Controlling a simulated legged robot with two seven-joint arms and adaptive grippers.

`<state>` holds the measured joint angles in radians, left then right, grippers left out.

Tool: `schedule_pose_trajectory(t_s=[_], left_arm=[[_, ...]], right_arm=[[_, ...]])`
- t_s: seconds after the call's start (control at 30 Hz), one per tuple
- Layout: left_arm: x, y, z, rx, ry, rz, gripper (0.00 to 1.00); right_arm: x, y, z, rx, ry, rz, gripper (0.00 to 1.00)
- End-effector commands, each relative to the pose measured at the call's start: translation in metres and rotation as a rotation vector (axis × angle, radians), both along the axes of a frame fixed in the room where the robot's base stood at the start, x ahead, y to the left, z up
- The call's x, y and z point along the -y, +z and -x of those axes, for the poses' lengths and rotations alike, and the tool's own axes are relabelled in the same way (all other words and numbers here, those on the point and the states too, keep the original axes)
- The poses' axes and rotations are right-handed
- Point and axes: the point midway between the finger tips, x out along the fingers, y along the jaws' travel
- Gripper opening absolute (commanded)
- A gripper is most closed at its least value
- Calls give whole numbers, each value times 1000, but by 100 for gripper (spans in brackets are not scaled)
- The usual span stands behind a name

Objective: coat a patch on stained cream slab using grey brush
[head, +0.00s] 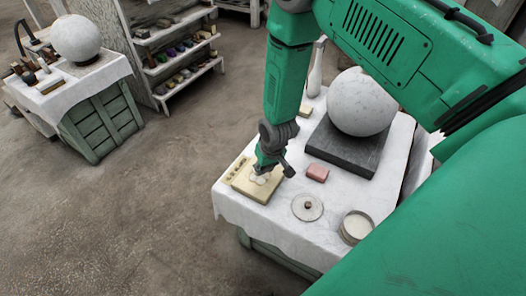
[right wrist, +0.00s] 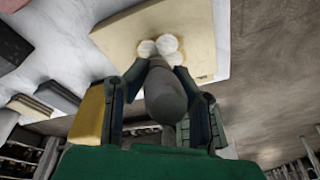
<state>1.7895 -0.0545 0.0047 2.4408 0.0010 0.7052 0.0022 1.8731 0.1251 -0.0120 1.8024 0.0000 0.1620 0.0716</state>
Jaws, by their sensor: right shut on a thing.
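The stained cream slab (head: 244,190) lies near the left edge of the white-covered table, with brownish stains on its surface. It fills the top of the right wrist view (right wrist: 120,40). White round spots (right wrist: 147,48) show on the slab around the brush tip. My right gripper (head: 268,165) is above the slab, shut on the grey brush (right wrist: 165,97), whose rounded grey end faces the wrist camera. The brush's far end meets the spots; the exact contact is hidden. My left gripper is not in view.
A white sphere (head: 361,102) rests on a dark slab (head: 345,147) behind. A pink block (head: 317,172), a pale disc (head: 307,207) with a knob and a round tub (head: 356,227) of pale material stand to the right. Another table (head: 100,75) and shelves (head: 180,55) stand far left.

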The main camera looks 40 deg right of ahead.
Motion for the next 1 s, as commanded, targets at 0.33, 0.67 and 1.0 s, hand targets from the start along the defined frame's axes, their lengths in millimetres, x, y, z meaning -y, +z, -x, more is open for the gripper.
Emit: schedule_pose_trajectory(t_s=[0.33, 0.67, 1.0], left_arm=[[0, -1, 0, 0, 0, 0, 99], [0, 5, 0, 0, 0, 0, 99], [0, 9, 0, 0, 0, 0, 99]], right_arm=[[14, -1, -6, 0, 0, 0, 0], [0, 2, 0, 0, 2, 0, 0], [-14, 0, 6, -1, 2, 0, 0]])
